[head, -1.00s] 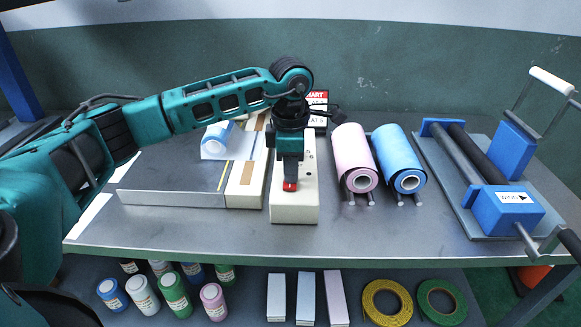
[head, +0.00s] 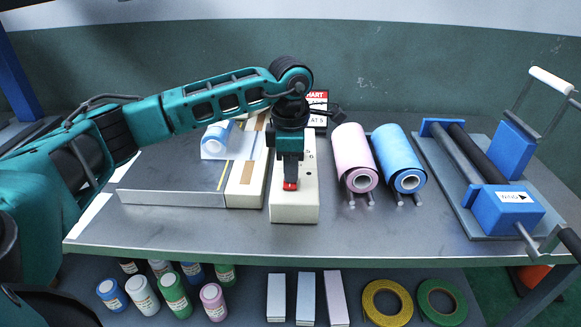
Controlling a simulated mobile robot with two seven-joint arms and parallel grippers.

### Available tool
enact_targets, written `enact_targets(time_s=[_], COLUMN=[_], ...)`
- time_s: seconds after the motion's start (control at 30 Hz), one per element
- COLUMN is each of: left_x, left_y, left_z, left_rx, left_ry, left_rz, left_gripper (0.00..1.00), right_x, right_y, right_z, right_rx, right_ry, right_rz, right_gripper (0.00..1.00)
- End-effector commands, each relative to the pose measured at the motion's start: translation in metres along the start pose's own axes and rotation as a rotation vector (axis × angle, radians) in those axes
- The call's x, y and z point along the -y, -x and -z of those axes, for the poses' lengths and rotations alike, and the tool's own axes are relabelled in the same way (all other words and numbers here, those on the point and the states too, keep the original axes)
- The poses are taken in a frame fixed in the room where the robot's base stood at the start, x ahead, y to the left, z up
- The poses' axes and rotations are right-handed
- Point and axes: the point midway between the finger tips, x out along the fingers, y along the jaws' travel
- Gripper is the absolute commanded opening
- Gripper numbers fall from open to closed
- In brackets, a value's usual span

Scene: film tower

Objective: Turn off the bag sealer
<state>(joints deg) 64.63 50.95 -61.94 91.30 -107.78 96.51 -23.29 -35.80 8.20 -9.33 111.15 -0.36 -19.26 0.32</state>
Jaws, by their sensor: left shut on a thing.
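The bag sealer's cream control box (head: 294,208) stands on the grey table, beside its long cream sealing bar (head: 246,186) and a flat metal plate (head: 180,180). A red switch (head: 290,186) sits on top of the box near its front. My left gripper (head: 289,180) points down over the box with its fingertips at the red switch, shut on it. The gripper hides the upper part of the switch and part of the box top. My right gripper is not in view.
Pink (head: 354,160) and blue (head: 398,160) film rolls lie right of the box. A blue roller machine with a handle (head: 506,210) stands at the far right. A chart sign (head: 318,108) stands behind my gripper. Bottles, boxes and tape rolls (head: 388,302) are on the shelf below.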

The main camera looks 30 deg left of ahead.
Motion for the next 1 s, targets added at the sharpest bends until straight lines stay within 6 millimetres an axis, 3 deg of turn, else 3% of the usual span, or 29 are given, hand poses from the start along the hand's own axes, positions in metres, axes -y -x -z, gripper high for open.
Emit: enact_targets(time_s=[0.03, 0.73, 0.87, 1.0], left_x=[0.003, 0.023, 0.021, 0.015], left_y=[-0.014, -0.011, -0.002, 0.025], left_z=[0.002, -0.001, -0.001, 0.001], left_rx=[-0.014, -0.008, -0.007, 0.000], left_ry=[0.000, -0.007, -0.006, 0.001], left_rz=[0.010, 0.022, 0.017, 0.002], left_gripper=[0.00, 0.00, 0.00, 0.00], right_x=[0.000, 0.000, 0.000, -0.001], right_y=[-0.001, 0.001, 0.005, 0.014], right_z=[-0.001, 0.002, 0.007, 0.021], right_rx=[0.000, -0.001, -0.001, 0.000], right_ry=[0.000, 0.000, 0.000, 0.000], right_rz=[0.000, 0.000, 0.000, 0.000], right_gripper=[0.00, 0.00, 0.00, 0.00])
